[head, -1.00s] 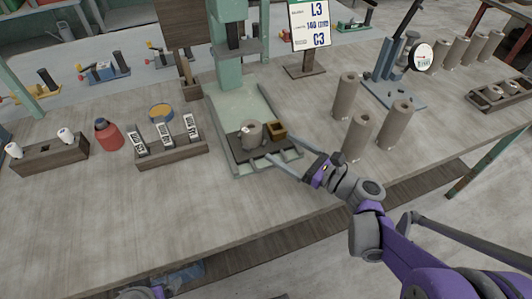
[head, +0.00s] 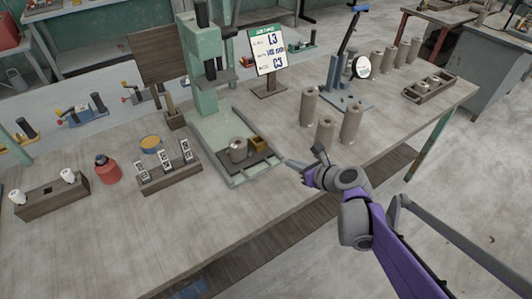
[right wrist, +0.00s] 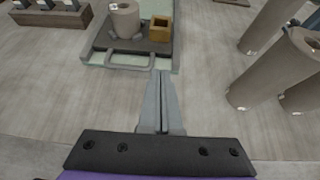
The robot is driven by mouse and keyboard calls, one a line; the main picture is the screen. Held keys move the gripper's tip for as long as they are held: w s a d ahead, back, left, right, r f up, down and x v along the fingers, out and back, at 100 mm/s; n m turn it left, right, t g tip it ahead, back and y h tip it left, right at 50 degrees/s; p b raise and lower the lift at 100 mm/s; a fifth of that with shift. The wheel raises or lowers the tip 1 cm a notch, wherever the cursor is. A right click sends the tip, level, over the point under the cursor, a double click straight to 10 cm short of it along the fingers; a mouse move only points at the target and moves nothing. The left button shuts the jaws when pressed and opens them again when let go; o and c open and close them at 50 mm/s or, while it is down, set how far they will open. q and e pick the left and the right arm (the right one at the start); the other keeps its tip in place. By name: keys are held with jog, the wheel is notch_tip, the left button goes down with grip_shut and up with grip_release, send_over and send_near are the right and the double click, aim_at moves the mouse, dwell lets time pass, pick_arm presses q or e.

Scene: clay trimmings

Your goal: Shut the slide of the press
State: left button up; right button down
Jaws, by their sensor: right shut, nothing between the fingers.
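The green press (head: 205,75) stands on the table, with its long base reaching toward the front. Its dark slide plate (head: 233,168) sits at the front end of the base, out from under the ram. A grey-brown clay cylinder (head: 238,150) and a small brass-coloured box (head: 258,144) stand on the plate. In the right wrist view the plate (right wrist: 93,40) has a grey bar handle (right wrist: 113,58) at its near edge. My right gripper (right wrist: 163,78) is shut and empty, just in front and right of the handle, apart from it. My left gripper is out of view.
Several tall clay cylinders (head: 326,130) stand right of the gripper. A wooden rack with tags (head: 170,180) and a red bottle (head: 106,170) are left of the press. A sign (head: 268,52) stands behind. The table front is clear.

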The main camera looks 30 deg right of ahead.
send_near(266, 147)
jog(key=f, duration=0.2)
jog(key=shift+w+a+f+b, duration=0.15)
jog(key=shift+w+f+b, duration=0.2)
jog(key=shift+f+b, duration=0.05)
jog(key=w, duration=0.3)
jog(key=shift+w+a+f, duration=0.1)
jog(key=shift+w+f, duration=0.1)
jog(key=shift+w, duration=0.7)
jog(key=w, duration=0.6)
jog(key=w+a+b, duration=0.1)
jog(key=w, duration=1.2)
jog(key=shift+w+a+b, duration=0.25)
jog(key=shift+a+b, duration=0.1)
jog(key=shift+b, duration=0.05)
jog(key=shift+w, duration=0.45)
jog(key=shift+r, duration=0.15)
